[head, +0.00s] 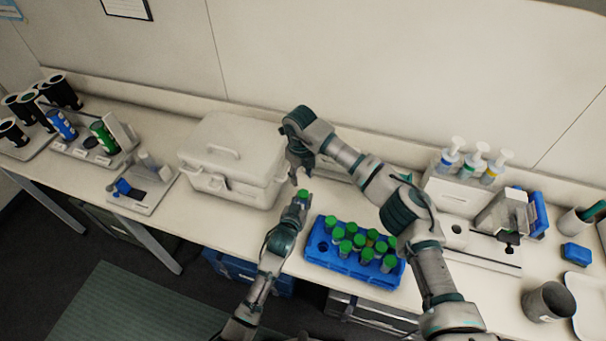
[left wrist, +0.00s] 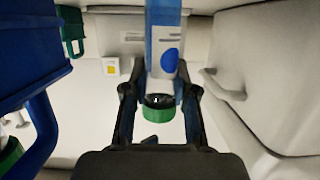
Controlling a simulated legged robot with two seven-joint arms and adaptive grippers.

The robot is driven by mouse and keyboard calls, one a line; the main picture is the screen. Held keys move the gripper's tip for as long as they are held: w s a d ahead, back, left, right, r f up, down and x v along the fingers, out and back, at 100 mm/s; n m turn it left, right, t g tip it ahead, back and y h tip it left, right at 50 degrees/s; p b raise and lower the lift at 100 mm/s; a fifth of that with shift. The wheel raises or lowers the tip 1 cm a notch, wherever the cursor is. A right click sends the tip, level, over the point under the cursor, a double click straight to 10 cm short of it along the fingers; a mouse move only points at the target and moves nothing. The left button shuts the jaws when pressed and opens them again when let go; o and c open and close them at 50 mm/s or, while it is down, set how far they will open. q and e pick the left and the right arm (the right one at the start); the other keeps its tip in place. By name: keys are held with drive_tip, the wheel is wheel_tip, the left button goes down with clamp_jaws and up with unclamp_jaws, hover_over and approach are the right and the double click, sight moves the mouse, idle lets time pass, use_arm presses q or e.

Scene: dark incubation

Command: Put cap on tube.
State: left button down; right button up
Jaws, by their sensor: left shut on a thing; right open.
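My left gripper (head: 299,203) is shut on a tube with a green cap (head: 302,193), left of the blue rack. In the left wrist view, the tube (left wrist: 164,50) has a blue and white label and stands between the fingers. Its green cap (left wrist: 158,107) shows at the tube's lower end in that view; I cannot tell how firmly it is seated. My right gripper (head: 301,170) is open, pointing down just above and behind the left gripper. Its fingertips are small and dark, and it appears empty.
The blue rack (head: 314,250) holds several green-capped tubes to the right of my left gripper. A white lidded box (head: 232,150) stands to the left. Pump bottles (head: 472,160) stand at the back right. A grey cup (head: 548,301) stands at the right front.

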sight(303, 193)
drive_tip(key=n, duration=0.5)
drive_tip(key=shift+s+d+r, duration=0.1)
drive_tip(key=shift+r, duration=0.05)
drive_tip(key=n, duration=0.7)
drive_tip(key=shift+s+d, duration=0.1)
drive_tip(key=shift+s, duration=0.05)
drive_tip(key=shift+f, duration=4)
